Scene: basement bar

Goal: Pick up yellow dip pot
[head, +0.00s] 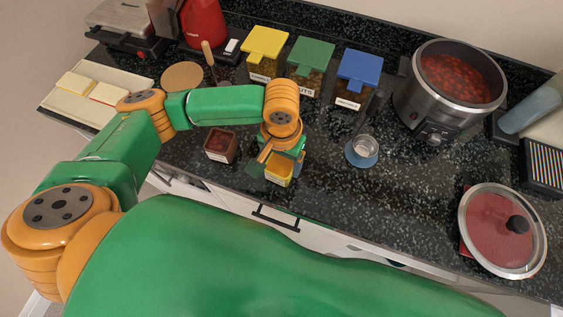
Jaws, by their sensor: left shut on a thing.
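The yellow dip pot (279,172) is a small square pot with a yellow top and a pale label on its front. It is near the counter's front edge, above the dark drawer handle. My left gripper (277,156) reaches it from above and behind and is shut on it. The fingers and the arm's end hide part of the pot. I cannot tell whether the pot touches the counter. My right gripper is not in view.
A dark red pot (220,146) stands just left. A glass on a blue coaster (361,153) is to the right. Yellow-lidded (265,50), green-lidded (311,56) and blue-lidded (359,68) containers stand behind. A cooker (437,110) and a glass lid (502,229) are further right.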

